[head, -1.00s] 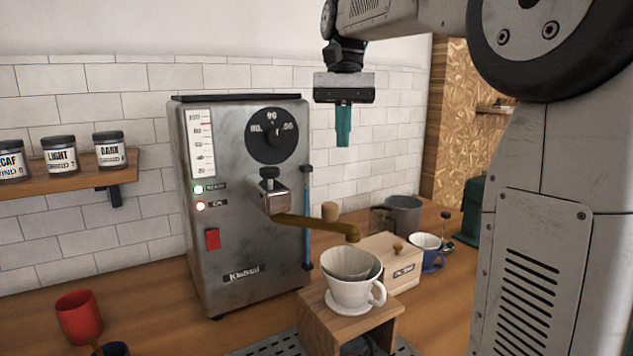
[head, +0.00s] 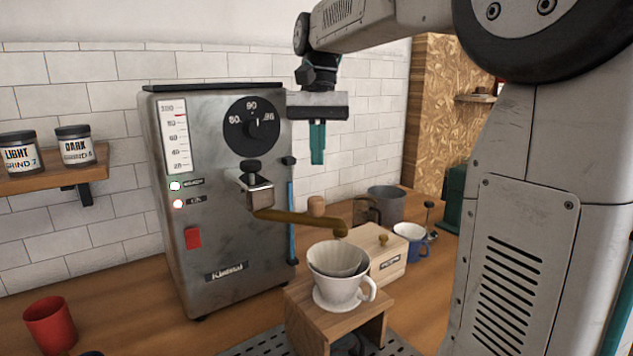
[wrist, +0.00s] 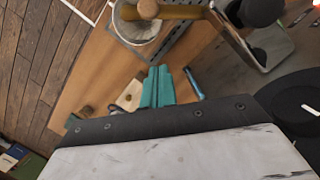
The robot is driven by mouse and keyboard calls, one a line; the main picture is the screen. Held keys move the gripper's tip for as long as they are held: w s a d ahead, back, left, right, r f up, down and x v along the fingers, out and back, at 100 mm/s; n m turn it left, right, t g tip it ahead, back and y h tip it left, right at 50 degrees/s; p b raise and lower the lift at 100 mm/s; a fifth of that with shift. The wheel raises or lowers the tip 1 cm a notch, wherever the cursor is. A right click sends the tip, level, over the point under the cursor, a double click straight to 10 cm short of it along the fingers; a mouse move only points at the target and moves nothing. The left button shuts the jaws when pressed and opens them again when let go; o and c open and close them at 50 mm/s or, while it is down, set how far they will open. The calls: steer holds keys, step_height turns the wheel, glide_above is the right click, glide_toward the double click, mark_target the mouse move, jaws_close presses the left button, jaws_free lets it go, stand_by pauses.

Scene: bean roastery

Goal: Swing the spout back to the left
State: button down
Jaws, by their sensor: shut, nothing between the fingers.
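The brass spout (head: 298,220) comes out of the square tap block (head: 256,192) on the front of the steel boiler (head: 215,245). It points to the right, and its tip is above the paper filter in the white dripper (head: 345,291). The spout also shows at the top of the wrist view (wrist: 178,12), over the dripper. My gripper (head: 318,160) points down with its teal fingers together and empty. In the head view it appears above the spout and to the right of the boiler's dial. In the wrist view the fingers (wrist: 157,82) are apart from the spout.
The dripper stands on a wooden stand (head: 310,318). Behind it are a wooden box (head: 385,268), a blue and white mug (head: 412,240) and a grey pitcher (head: 387,202). A red cup (head: 50,322) stands at the left. The counter between that cup and the boiler is clear.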

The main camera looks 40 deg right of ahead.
steer(key=s+a+f, duration=0.3)
steer(key=s+f, duration=0.1)
steer(key=shift+f, duration=0.25)
steer(key=shift+s+a, duration=0.1)
steer(key=shift+s, duration=0.05)
